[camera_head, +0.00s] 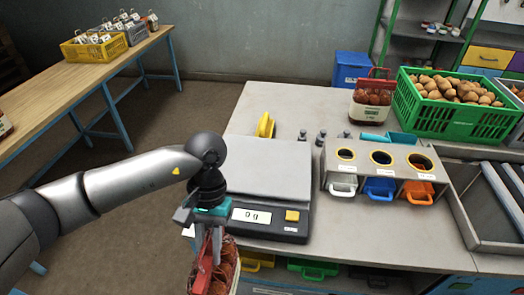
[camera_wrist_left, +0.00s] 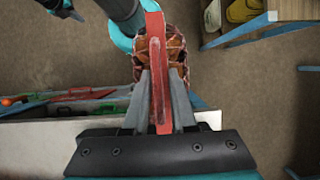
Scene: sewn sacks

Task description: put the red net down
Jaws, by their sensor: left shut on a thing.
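My left gripper (camera_head: 214,243) points down in front of the workbench's near edge and is shut on the red net (camera_head: 226,275). The net is a mesh sack with orange-brown contents, hanging below the fingers and cut off by the bottom of the head view. In the left wrist view, the net (camera_wrist_left: 178,55) shows behind a red strip (camera_wrist_left: 157,80) that is pinched between the fingers. My right gripper is not in view.
The scale (camera_head: 268,170) on the workbench has an empty plate and reads 0 g. A holder with three scoops (camera_head: 380,170), a filled net sack (camera_head: 371,100) and a green crate of potatoes (camera_head: 460,120) stand to the right. A wooden table (camera_head: 60,88) is at left.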

